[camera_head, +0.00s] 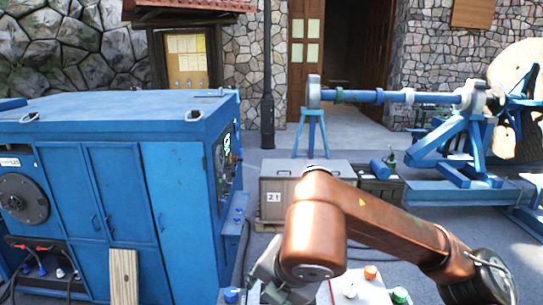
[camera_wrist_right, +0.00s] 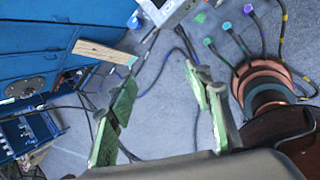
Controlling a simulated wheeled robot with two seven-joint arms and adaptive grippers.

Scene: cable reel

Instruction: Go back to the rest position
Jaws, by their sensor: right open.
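My right arm, copper-coloured, reaches across the lower middle of the head view. My right gripper shows only partly at the lower edge of the head view, left of the arm's elbow. In the right wrist view my right gripper (camera_wrist_right: 157,82) is open, with its green-padded fingers wide apart. Only grey floor and cables show between the fingers, and it holds nothing. My left gripper is not in view.
A blue cabinet (camera_head: 105,190) stands close on the left, with a wooden board (camera_head: 123,277) leaning on it. A box with coloured knobs (camera_head: 360,290) is below my arm. A crate (camera_head: 275,200) and blue stand (camera_head: 460,150) are beyond. Cables (camera_wrist_right: 175,50) cross the floor.

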